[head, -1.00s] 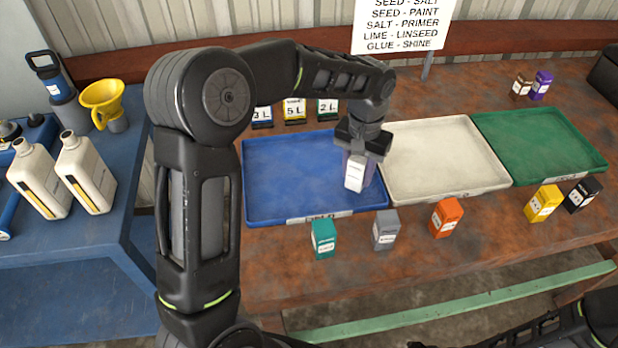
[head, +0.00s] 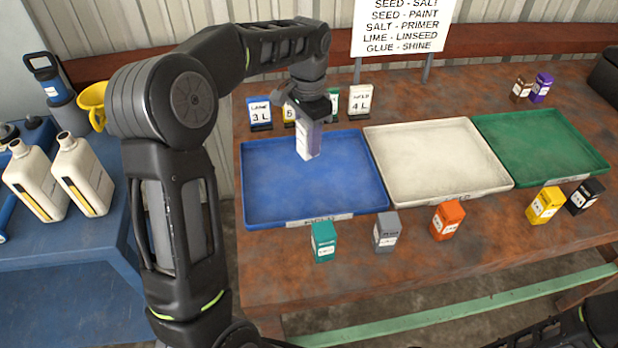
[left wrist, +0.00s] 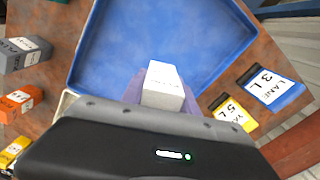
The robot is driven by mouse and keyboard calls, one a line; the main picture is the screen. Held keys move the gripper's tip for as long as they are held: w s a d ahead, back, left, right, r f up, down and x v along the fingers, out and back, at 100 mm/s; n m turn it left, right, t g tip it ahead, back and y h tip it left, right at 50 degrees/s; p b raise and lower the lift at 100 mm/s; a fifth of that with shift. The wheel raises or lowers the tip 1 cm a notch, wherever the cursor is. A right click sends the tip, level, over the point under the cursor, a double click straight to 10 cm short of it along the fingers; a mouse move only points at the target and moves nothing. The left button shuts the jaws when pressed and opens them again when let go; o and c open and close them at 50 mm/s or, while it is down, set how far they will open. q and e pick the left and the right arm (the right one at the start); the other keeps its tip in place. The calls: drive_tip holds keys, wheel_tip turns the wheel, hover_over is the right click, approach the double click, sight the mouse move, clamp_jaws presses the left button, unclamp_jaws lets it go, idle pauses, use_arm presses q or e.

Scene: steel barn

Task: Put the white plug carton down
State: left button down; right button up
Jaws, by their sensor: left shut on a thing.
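My left gripper (head: 312,125) is shut on the white plug carton (head: 307,147). In the head view it holds the carton upright over the back middle of the blue tray (head: 270,190). I cannot tell how far the carton is above the tray floor. In the left wrist view the carton (left wrist: 162,84) sits between the fingers, with the blue tray (left wrist: 120,40) beyond it. My right gripper is not in view; only a dark part of my right arm shows at the lower right of the head view.
A cream tray (head: 440,160) and a green tray (head: 540,145) stand to the right. Teal (head: 323,242), grey (head: 386,232), orange (head: 447,220), yellow (head: 545,205) and black (head: 583,196) cartons line the front. Number cards (head: 260,112) stand behind the blue tray. The blue tray looks empty.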

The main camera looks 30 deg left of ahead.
use_arm(q)
drive_tip(key=s+a+r+m, duration=0.2)
drive_tip(key=a+r+m, duration=0.1)
drive_tip(key=a, duration=0.6)
drive_tip(key=shift+s+a+r+m+b, duration=0.3)
drive_tip(key=shift+s+a+r+m, duration=0.1)
drive_tip(key=shift+m, duration=0.4)
drive_tip(key=shift+f, duration=0.1)
drive_tip(key=shift+f, duration=3.05)
drive_tip(key=shift+f, duration=0.1)
drive_tip(key=shift+f+p, duration=0.45)
drive_tip(key=shift+f, duration=1.35)
